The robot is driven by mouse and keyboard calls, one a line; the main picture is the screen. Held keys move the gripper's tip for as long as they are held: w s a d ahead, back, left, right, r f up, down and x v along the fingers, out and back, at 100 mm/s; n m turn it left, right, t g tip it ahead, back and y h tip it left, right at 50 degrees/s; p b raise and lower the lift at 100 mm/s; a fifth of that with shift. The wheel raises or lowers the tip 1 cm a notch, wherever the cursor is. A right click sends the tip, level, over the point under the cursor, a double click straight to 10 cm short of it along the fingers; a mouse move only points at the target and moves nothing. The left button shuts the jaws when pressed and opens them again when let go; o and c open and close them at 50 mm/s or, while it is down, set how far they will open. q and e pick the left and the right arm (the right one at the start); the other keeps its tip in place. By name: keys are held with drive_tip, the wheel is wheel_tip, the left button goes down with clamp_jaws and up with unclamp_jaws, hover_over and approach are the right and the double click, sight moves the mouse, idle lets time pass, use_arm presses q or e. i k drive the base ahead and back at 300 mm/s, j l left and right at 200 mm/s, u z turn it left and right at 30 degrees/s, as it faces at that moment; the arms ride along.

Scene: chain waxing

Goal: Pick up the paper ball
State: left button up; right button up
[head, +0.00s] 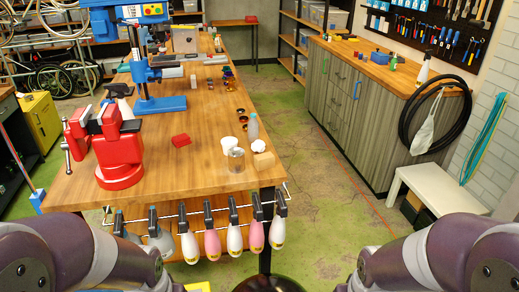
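A small white crumpled ball (181,141), which looks like the paper ball, sits on the wooden workbench (190,92) near its front right part. My two arms come in at the bottom left and bottom right corners, low and apart from the ball. Neither of my grippers shows in the head view.
Several spray bottles (212,243) hang along the bench's front rail. Green floor (310,170) lies open to the right.

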sight(258, 145)
drive_tip(key=l+u, duration=0.1)
drive_tip(key=l, duration=0.35)
drive_tip(key=k+l+u, duration=0.1)
drive_tip(key=l, duration=0.35)
drive_tip(key=k+l+u, duration=0.1)
drive_tip(key=l, duration=0.35)
drive_tip(key=k+l+u, duration=0.1)
drive_tip(key=l, duration=0.3)
drive_tip(key=k+l+u, duration=0.1)
drive_tip(key=l, duration=0.35)
drive_tip(key=i+l+u, duration=0.3)
drive_tip(key=l, duration=0.3)
drive_tip(key=i+l+u, duration=0.35)
drive_tip(key=l, duration=0.4)
drive_tip(key=i+l+u, duration=0.15)
drive_tip(key=l, duration=0.2)
drive_tip(key=i+l+u, duration=0.25)
drive_tip(key=i+l, duration=0.4)
drive_tip(key=i, duration=0.35)
drive_tip(key=i+l+u, duration=0.2)
drive_tip(key=i+l, duration=0.65)
drive_tip(key=i, duration=0.15)
